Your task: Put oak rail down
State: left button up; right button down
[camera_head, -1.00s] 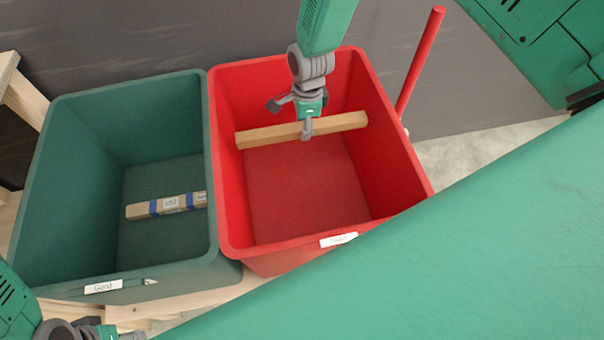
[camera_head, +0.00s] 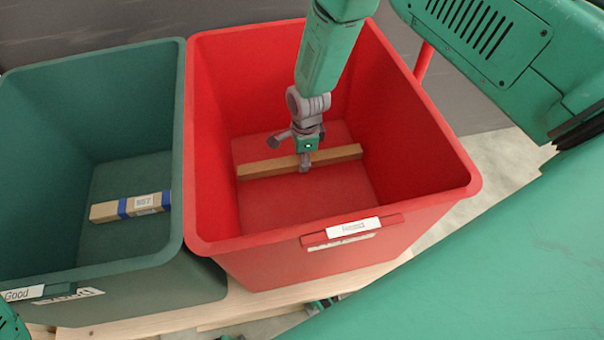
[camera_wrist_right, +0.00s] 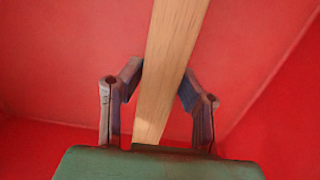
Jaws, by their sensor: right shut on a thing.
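The oak rail (camera_head: 340,154) is a plain light wooden bar lying crosswise low inside the red bin (camera_head: 280,207). My right gripper (camera_head: 305,163) reaches down into the bin and is shut on the rail near its middle. In the right wrist view the rail (camera_wrist_right: 172,60) runs between the two fingers (camera_wrist_right: 160,100), over red plastic. I cannot tell whether the rail touches the bin floor. My left gripper is not in view; only a bit of my left arm shows at the lower left corner.
A dark green bin (camera_head: 120,262) labelled "Good" stands left of the red bin. A wooden bar with blue bands (camera_head: 130,206) lies in it. The red bin's front label (camera_head: 353,227) is too small to read. Red walls surround my right gripper.

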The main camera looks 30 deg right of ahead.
aim_at(301, 174)
jog(key=shift+w+f, duration=0.1)
jog(key=shift+f, duration=0.65)
jog(key=shift+f+b, duration=0.8)
jog(key=shift+f, duration=0.8)
jog(key=shift+f, duration=0.15)
jog(key=c, duration=1.2)
grip_release()
jog(key=shift+o, duration=0.2)
jog(key=r+p, duration=0.1)
jog(key=r, duration=0.3)
jog(key=r+p, duration=0.2)
jog(key=r, duration=0.2)
jog(key=r+p, duration=0.1)
jog(key=r, duration=0.3)
jog(key=shift+d+r+p, duration=0.15)
jog(key=shift+d+p, duration=0.2)
